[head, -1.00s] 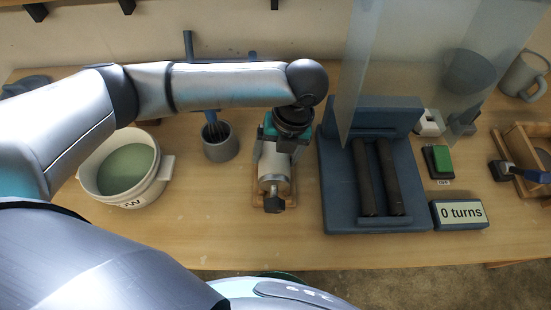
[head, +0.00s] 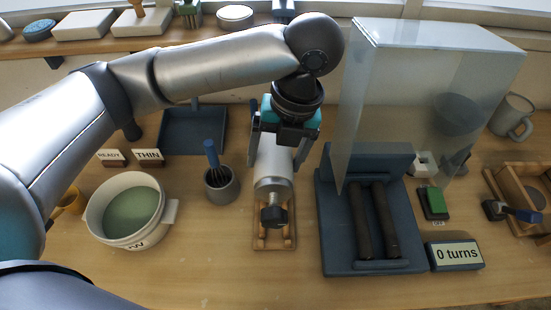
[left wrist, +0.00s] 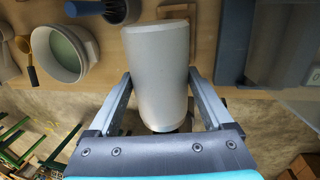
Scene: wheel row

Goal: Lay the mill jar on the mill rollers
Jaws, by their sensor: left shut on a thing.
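The mill jar (head: 272,165) is a pale grey cylinder with a dark knob at its near end. My left gripper (head: 279,148) is shut around its sides, and the wrist view shows the jar (left wrist: 157,70) between both fingers. The jar appears raised above its wooden cradle (head: 275,240), lying with the knob toward me. The mill rollers are two dark parallel bars, a left one (head: 361,222) and a right one (head: 384,222), bare, on a blue mill base (head: 335,230) to the right of the jar. My right gripper is not in view.
A clear guard (head: 400,110) stands over the rear of the mill. A "0 turns" display (head: 455,254) and a green switch (head: 434,203) sit to its right. A whisk pot (head: 222,190) and a white bucket (head: 98,222) stand left of the cradle.

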